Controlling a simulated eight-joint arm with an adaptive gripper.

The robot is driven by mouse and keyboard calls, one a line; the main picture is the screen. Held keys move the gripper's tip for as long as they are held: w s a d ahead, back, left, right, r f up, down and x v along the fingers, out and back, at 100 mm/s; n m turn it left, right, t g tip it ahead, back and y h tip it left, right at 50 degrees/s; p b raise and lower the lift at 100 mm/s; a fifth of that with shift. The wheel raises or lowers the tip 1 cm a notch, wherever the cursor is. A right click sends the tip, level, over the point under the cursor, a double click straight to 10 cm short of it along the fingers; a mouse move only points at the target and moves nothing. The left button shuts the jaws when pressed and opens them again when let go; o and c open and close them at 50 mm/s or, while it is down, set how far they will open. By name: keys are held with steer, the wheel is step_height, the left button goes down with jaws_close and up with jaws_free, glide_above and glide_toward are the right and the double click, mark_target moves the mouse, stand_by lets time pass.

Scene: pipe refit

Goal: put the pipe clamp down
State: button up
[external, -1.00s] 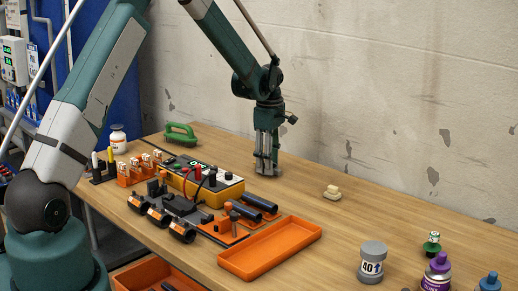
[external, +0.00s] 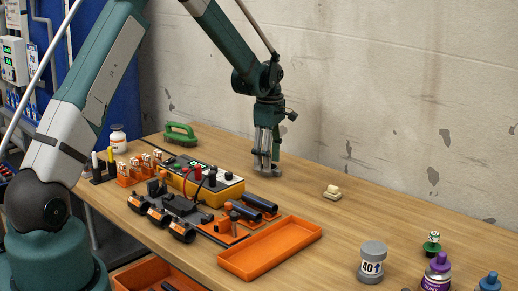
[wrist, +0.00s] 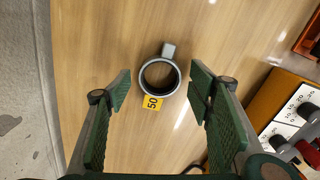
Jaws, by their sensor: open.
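The pipe clamp (wrist: 168,51) is a grey ring with a short lug and a yellow tag reading 50. In the wrist view it appears to lie on the bare wooden tabletop. My gripper (wrist: 160,84) is open, with one green-padded finger on each side of the ring and a visible gap to both. In the external view my gripper (external: 265,169) points down low over the back of the bench. The clamp is hard to make out there among the fingertips.
A yellow meter box (external: 205,188) with knobs and leads stands close by on the left. A green-handled brush (external: 181,132) lies behind it. An orange tray (external: 270,250) is in front. A small cream block (external: 332,192) lies to the right, with clear wood around it.

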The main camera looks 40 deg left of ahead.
step_height(320, 180, up, 11)
steer(key=p, duration=0.1)
stand_by(0.4)
stand_by(0.4)
stand_by(0.4)
steer(key=s+d+r+m+t, duration=0.2)
steer(key=s+d+r+m, duration=0.35)
steer(key=s+r, duration=0.45)
steer(key=s+d+r+m+t, duration=0.1)
steer(key=s+d+r+m, duration=0.4)
steer(key=s+r, duration=0.5)
steer(key=s+d+m+t, duration=0.1)
steer(key=s+d+m, duration=0.1)
steer(key=s, duration=0.7)
steer(key=s+d+m+t, duration=0.1)
steer(key=s+d+m, duration=0.2)
steer(key=s, duration=0.6)
steer(key=s+d+m+t, duration=0.2)
steer(key=s+m, duration=0.3)
steer(key=s, duration=0.4)
steer(key=shift+s+d+f, duration=0.15)
steer(key=shift+d+f, duration=0.25)
steer(key=shift+d, duration=0.25)
